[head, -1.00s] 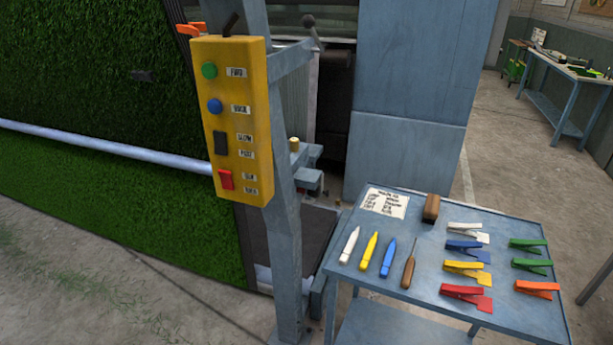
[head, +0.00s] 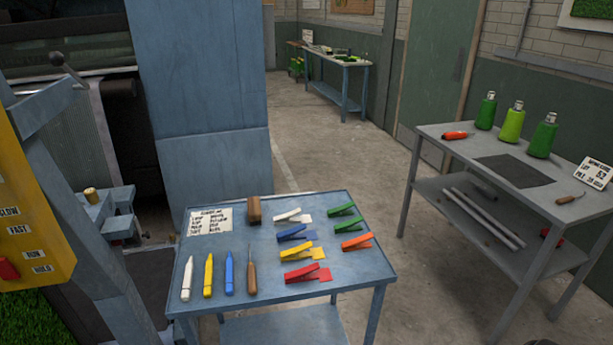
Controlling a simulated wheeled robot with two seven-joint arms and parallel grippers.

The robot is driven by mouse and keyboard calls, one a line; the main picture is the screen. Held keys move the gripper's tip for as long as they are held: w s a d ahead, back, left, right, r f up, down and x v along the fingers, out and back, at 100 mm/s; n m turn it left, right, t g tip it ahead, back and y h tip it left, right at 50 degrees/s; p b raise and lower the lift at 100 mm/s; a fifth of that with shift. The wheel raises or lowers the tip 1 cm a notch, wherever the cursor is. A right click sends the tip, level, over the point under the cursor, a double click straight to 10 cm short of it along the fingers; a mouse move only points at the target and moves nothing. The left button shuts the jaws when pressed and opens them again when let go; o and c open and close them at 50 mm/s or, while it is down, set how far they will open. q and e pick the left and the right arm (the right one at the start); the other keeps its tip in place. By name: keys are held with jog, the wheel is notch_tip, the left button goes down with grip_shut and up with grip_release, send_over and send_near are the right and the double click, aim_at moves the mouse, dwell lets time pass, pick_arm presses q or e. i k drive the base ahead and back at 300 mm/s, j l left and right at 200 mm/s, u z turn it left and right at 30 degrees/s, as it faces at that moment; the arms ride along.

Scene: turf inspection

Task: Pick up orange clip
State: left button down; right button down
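The orange clip (head: 357,241) lies on the right side of the blue table (head: 345,280), in front of two green clips (head: 345,217). White (head: 287,215), blue (head: 291,233), yellow (head: 296,252) and red (head: 302,272) clips lie in a column to its left, each with a small matching piece at its right end. Neither of my grippers shows in the head view.
White, yellow and blue markers (head: 208,275), a wooden-handled tool (head: 252,277), a brown block (head: 254,210) and a label sheet (head: 209,219) share the table. A yellow control box (head: 22,225) stands left. A grey bench (head: 450,160) with green bottles stands right, across open floor.

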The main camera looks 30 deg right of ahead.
aim_at(358, 243)
jog(key=z, duration=1.4)
jog(key=u, duration=0.3)
jog(key=i+l+u, duration=0.2)
jog(key=l+u, duration=0.15)
jog(key=i+l+u, duration=0.1)
jog(key=l+u, duration=0.3)
jog(key=l, duration=0.2)
jog(key=l+u, duration=0.35)
jog(key=l, duration=0.15)
